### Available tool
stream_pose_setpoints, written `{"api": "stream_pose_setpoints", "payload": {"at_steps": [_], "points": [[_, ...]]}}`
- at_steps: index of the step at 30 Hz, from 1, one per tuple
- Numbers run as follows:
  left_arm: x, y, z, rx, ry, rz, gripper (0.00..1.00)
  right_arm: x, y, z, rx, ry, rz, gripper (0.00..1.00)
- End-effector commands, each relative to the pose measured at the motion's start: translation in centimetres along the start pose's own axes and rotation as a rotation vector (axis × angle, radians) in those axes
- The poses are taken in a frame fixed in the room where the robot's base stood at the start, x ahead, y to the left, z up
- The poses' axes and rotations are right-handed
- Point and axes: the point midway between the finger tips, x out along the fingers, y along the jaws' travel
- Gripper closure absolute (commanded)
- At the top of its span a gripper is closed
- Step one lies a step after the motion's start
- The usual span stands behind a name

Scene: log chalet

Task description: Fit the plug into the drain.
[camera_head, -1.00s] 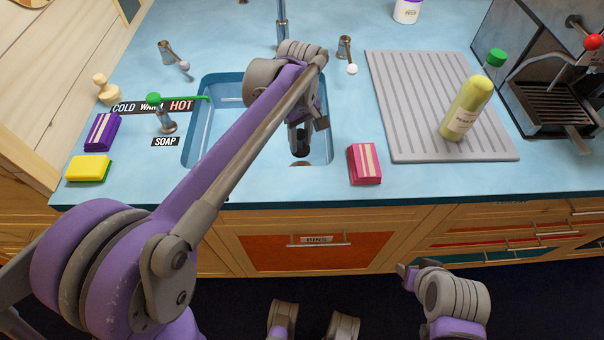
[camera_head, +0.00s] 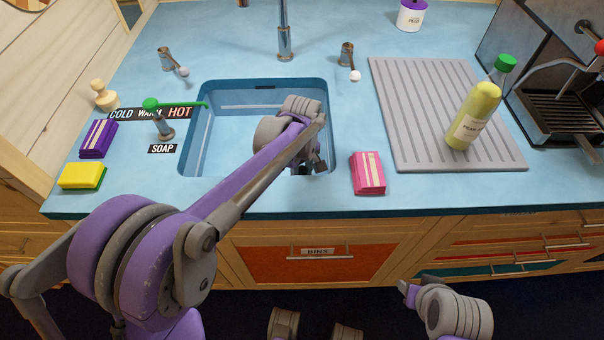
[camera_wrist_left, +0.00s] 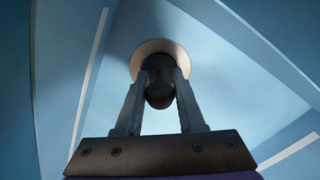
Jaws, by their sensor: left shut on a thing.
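My left gripper (camera_head: 306,168) reaches into the blue sink (camera_head: 196,135), near its front right corner. In the left wrist view the same gripper (camera_wrist_left: 160,80) is shut on the dark, rounded plug (camera_wrist_left: 159,96). A pale tan round disc or ring (camera_wrist_left: 149,50) shows just behind the plug. I cannot tell whether it is the drain's rim or part of the plug, nor whether the plug sits in the drain. In the head view the arm hides the plug and drain. My right gripper (camera_head: 407,288) is low in front of the drawers, its fingers unclear.
A yellow-green bottle (camera_head: 473,115) stands on the grey draining mat (camera_head: 400,105). The main tap (camera_head: 284,40) stands behind the sink.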

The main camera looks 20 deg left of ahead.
Motion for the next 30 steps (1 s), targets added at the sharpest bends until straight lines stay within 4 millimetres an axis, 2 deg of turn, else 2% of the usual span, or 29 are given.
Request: {"api": "stream_pose_setpoints", "payload": {"at_steps": [6, 7, 12, 23, 26, 30], "points": [[0.3, 0.0, 0.0, 0.0, 0.0, 0.0, 1.0, 0.2, 0.0, 0.1, 0.0, -0.001, 0.0, 0.5], [0.4, 0.0, 0.0, 0.0, 0.0, 0.0, 0.6, 0.2, 0.0, 0.1, 0.0, -0.001, 0.0, 0.5], [0.3, 0.0, 0.0, 0.0, 0.0, 0.0, 0.32, 0.2, 0.0, 0.1, 0.0, -0.001, 0.0, 0.5], [-0.3, 0.0, 0.0, 0.0, 0.0, 0.0, 0.32, -0.2, 0.0, -0.1, 0.0, 0.001, 0.0, 0.5], [-1.6, 0.0, 0.0, 0.0, 0.0, 0.0, 0.32, -0.4, 0.0, -0.2, 0.0, 0.001, 0.0, 0.5], [-4.6, 0.0, 0.0, 0.0, 0.0, 0.001, 0.32, -0.9, 0.0, -0.4, 0.0, 0.003, 0.0, 0.5]]}}
